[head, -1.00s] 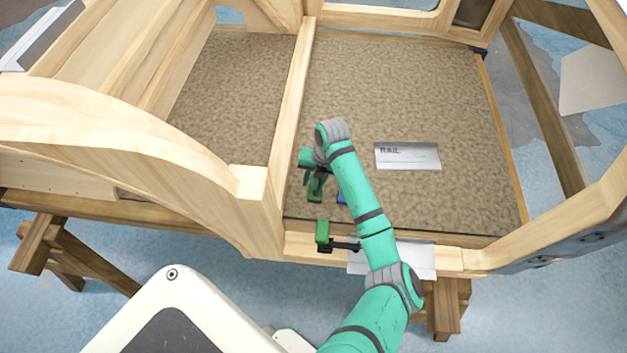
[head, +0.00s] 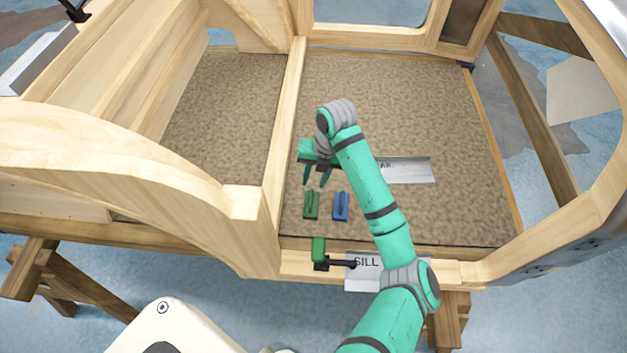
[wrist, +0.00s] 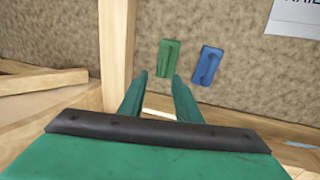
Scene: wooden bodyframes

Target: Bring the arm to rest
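My gripper (head: 317,180) hangs above the carpeted floor of the wooden bodyframe, in the right-hand bay. Its two green fingers are apart with nothing between them; the wrist view shows the same open fingers (wrist: 158,98). A green block (head: 311,205) lies on the carpet just below the fingertips. A blue block (head: 341,206) lies beside it on the right. Both also show in the wrist view, green (wrist: 168,58) and blue (wrist: 208,66), ahead of the fingertips. My arm is bent over the front sill.
A green-handled clamp (head: 319,250) sits on the front sill, next to a plate marked SILL (head: 366,262). A second plate (head: 408,170) lies on the carpet, partly behind my arm. A wooden divider (head: 287,120) stands left of my gripper. The far carpet is clear.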

